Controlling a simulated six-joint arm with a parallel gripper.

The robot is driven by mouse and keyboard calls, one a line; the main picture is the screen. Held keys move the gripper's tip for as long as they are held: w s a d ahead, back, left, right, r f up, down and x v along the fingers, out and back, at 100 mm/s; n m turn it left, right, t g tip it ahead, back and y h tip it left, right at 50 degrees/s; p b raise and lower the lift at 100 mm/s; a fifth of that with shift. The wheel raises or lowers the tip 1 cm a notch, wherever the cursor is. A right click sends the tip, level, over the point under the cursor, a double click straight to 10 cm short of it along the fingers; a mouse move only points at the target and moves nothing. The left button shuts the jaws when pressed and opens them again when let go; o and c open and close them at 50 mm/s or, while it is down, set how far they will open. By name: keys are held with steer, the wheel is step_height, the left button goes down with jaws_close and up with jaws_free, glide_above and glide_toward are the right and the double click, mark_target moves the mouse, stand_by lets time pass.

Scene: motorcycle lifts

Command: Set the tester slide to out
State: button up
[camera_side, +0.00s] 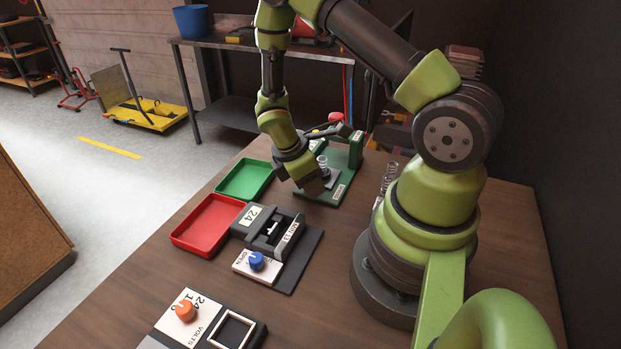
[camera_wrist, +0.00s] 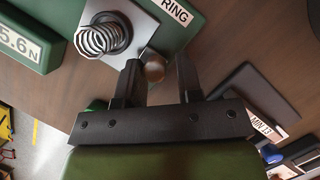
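The green spring tester (camera_side: 352,152) stands on the table, with a red-knobbed lever (camera_side: 335,117) above it. Its slide is a grey plate (camera_wrist: 143,22) carrying an upright coil spring (camera_wrist: 103,37), which also shows in the side view (camera_side: 322,163). A round brownish knob (camera_wrist: 155,69) is at the slide's near end. My gripper (camera_wrist: 158,75) is open, with its fingers on either side of this knob; a gap shows at the right finger. In the side view my gripper (camera_side: 314,186) is low at the tester's front and partly hides the slide.
A green tray (camera_side: 222,190) and a red tray (camera_side: 182,243) are left of the tester. A grey fixture marked 24 (camera_side: 241,229) with a blue knob (camera_side: 257,261) stands in front. Loose springs (camera_side: 388,178) stand near my base. An orange knob (camera_side: 184,310) is nearest the camera.

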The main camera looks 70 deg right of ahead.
steer(key=v, duration=1)
steer(key=s+a+r+m+t+y, duration=0.2)
steer(key=s+a+r+m+t, duration=0.3)
steer(key=r, duration=0.5)
steer(key=s+a+r+m+t+y, duration=0.3)
steer(key=s+a+r+m+t, duration=0.2)
steer(key=r+m, duration=0.3)
steer(key=shift+a+r, duration=0.8)
steer(key=shift+r, duration=0.15)
